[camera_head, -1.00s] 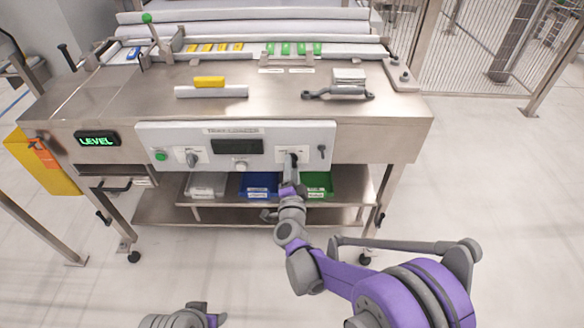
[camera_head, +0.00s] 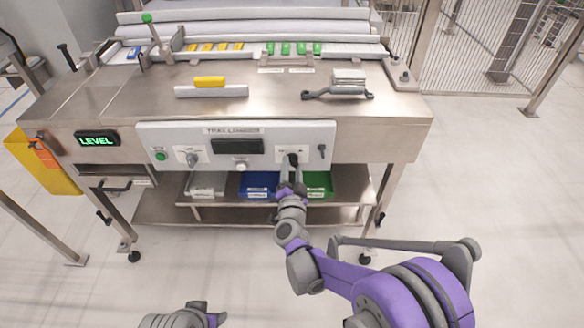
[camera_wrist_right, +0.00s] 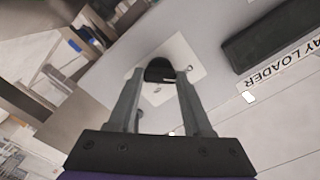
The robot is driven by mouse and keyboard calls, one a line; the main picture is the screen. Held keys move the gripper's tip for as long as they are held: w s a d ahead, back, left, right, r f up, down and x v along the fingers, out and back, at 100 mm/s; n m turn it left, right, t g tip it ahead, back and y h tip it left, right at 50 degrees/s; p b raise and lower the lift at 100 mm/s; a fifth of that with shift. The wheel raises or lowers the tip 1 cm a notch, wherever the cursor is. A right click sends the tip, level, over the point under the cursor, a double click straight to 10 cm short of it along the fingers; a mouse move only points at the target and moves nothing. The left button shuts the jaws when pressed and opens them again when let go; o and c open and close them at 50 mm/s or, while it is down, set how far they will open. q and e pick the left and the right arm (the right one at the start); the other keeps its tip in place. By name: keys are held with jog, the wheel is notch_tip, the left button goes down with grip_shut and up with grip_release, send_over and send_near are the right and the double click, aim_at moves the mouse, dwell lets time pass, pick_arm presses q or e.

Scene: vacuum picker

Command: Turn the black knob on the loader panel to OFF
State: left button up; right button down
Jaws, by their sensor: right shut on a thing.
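The loader panel (camera_head: 220,134) is a pale plate on the front of a steel machine. The black knob (camera_head: 293,158) sits on its right half, and it also shows in the right wrist view (camera_wrist_right: 160,70), on a white label plate. My right gripper (camera_head: 291,168) reaches up to the panel from below. In the right wrist view its two fingers (camera_wrist_right: 158,85) stand on both sides of the knob, shut on it. The label's words are too small to read. Part of my left arm (camera_head: 185,318) shows at the bottom edge; its fingertips cannot be made out.
The panel also bears a green button (camera_head: 160,156), a grey knob (camera_head: 191,158), a dark display (camera_head: 237,147), a white round button (camera_head: 240,166) and a small black switch (camera_head: 321,149). Grey, blue (camera_head: 258,184) and green (camera_head: 318,183) bins stand on the shelf below. The floor on the right is clear.

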jog(key=shift+c, duration=1.6)
grip_release()
jog(key=s+p, duration=0.1)
jog(key=s, duration=1)
